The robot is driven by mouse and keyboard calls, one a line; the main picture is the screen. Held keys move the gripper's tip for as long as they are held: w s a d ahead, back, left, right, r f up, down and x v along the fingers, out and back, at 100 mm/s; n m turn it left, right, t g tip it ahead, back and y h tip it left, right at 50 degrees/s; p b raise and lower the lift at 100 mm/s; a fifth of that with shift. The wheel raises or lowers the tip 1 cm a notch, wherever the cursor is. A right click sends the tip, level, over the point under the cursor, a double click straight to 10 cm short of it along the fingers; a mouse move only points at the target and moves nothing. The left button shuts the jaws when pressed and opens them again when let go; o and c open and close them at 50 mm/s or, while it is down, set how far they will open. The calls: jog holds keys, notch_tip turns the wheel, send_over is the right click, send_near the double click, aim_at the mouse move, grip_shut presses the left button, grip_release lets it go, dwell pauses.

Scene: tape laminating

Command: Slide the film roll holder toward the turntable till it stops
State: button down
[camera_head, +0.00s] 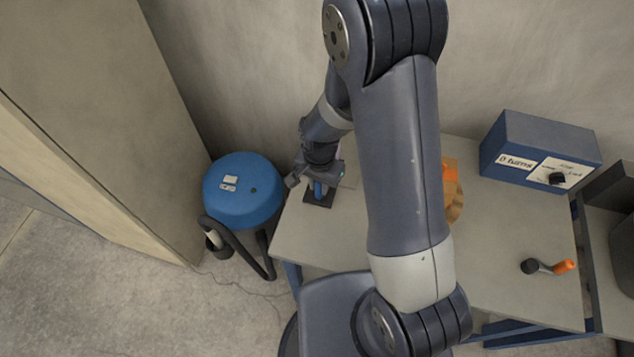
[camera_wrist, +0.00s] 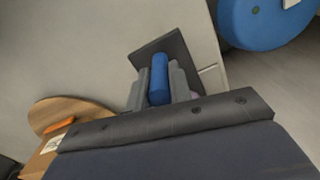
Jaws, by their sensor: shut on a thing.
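The film roll holder shows a dark square base (camera_head: 314,201) near the left end of the grey table, with a blue upright cylinder on it. In the wrist view the base (camera_wrist: 174,43) lies flat on the table, and the blue cylinder (camera_wrist: 159,75) stands between my fingers. My gripper (camera_head: 320,184) is shut on this blue cylinder, with a finger (camera_wrist: 157,88) on each side. The turntable (camera_head: 455,208) is a round wooden disc, partly hidden behind my arm. It also shows at the left of the wrist view (camera_wrist: 52,112), apart from the holder, with a cardboard-coloured box on or beside it.
A blue control box (camera_head: 540,150) labelled "0 turns" stands at the table's back right. An orange-handled tool (camera_head: 548,267) lies at the right. A blue round tank (camera_head: 243,190) with black legs stands on the floor beyond the left edge. Visible table between holder and disc looks clear.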

jog(key=s+d, duration=0.1)
jog(key=d, duration=0.1)
jog(key=s+d+b, duration=0.1)
jog(key=d, duration=0.4)
jog(key=shift+s+d, duration=0.4)
jog(key=c, duration=1.3)
grip_release()
jog(key=shift+s+d, duration=0.1)
jog(key=shift+d, duration=0.05)
jog(key=shift+r, duration=0.55)
notch_tip(320, 180, up, 10)
jog(key=shift+f, duration=0.15)
